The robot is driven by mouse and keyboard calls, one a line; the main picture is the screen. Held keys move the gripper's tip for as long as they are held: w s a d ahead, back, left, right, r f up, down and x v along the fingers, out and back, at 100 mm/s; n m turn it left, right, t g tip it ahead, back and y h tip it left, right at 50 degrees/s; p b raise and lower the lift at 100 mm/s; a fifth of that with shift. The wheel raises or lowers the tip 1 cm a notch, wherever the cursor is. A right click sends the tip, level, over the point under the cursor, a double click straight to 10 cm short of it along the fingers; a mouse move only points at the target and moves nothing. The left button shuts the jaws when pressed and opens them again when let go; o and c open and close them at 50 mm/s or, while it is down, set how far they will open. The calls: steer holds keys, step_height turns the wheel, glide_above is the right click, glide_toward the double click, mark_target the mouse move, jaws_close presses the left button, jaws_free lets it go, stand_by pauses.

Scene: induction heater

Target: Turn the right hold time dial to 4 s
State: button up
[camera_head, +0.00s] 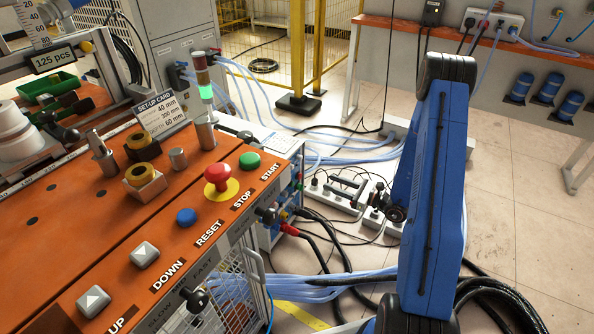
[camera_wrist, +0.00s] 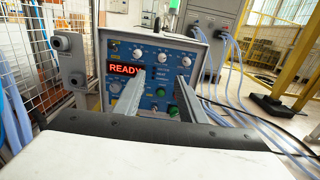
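The heater unit (camera_wrist: 196,44) has a blue front panel with a red READY display (camera_wrist: 126,69). A row of white dials runs along the panel top: a left dial (camera_wrist: 137,52), a middle dial (camera_wrist: 162,57) and a right dial (camera_wrist: 187,61). Their labels and pointer settings are too small to read, so I cannot tell which is the hold time dial. My gripper (camera_wrist: 160,76) is open and empty in front of the panel, its fingertips apart and below the dial row. In the head view the panel is nearly edge-on and my gripper does not show.
A grey post with a round button (camera_wrist: 68,43) stands left of the unit. Green buttons (camera_wrist: 172,111) sit low on the panel. Blue hoses (camera_wrist: 238,80) run at right. In the head view, the orange bench (camera_head: 60,240) is at left and cables (camera_head: 320,240) cover the floor.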

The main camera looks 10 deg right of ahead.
glide_toward(293, 168)
steer(key=x, duration=0.8)
steer(key=shift+w, duration=0.15)
stand_by(0.3)
jaws_close()
